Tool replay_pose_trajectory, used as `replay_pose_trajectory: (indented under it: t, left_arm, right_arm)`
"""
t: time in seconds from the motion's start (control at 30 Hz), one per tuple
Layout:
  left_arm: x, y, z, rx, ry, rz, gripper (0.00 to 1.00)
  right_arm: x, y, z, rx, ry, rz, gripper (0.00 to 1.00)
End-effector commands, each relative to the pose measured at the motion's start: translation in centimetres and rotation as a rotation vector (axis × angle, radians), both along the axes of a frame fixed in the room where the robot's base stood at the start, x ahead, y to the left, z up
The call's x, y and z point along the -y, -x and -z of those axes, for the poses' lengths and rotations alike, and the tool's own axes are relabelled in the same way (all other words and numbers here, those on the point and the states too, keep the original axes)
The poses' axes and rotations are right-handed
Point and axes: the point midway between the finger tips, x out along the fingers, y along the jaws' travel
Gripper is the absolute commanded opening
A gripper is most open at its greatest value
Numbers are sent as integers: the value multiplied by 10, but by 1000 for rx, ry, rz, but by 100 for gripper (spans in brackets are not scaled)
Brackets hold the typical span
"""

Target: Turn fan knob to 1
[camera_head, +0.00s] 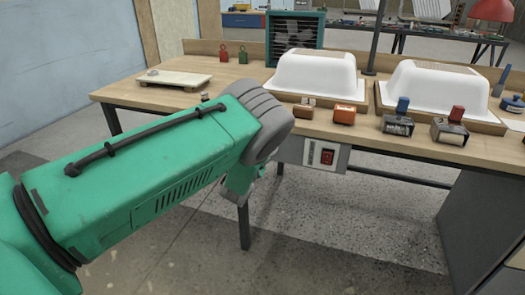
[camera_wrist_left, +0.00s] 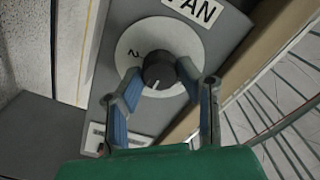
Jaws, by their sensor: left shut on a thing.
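The dark fan knob (camera_wrist_left: 158,68) sits on a white round dial (camera_wrist_left: 184,38) in the left wrist view. A "2" is readable on the dial, and a white mark on the knob points toward the bottom of that view. The other numbers are hidden or cannot be read. My left gripper (camera_wrist_left: 158,82) has its blue-padded fingers on both sides of the knob and is shut on it. In the head view my green left arm reaches to the table's front edge and hides the knob; part of the gripper (camera_head: 241,178) shows below. My right gripper is in neither view.
A grey box with a red switch (camera_head: 327,157) hangs under the table's front edge. Two white tub shells (camera_head: 315,75) (camera_head: 430,88) stand on the wooden table (camera_head: 240,68). Several small tools line its front edge. A fan (camera_head: 295,38) stands at the back.

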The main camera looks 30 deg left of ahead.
Motion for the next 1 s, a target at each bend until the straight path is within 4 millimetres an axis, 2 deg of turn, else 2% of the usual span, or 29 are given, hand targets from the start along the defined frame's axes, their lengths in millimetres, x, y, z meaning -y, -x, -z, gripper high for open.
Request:
replay_pose_trajectory:
  t: [0.17,0.2,0.23,0.27,0.67,0.77,1.0]
  left_arm:
    - [3,0,1,-2,1,5,2]
    - [3,0,1,-2,2,5,38]
    - [3,0,1,-2,2,5,48]
    - [3,0,1,-2,2,5,51]
    - [3,6,1,-3,2,2,51]
    - [6,20,2,-5,2,2,51]
    - [18,70,2,-6,1,2,51]
  right_arm:
    - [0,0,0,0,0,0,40]
    - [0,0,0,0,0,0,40]
    - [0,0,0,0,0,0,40]
    - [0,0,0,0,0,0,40]
    - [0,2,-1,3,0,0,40]
    - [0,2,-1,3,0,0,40]
    - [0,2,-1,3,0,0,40]
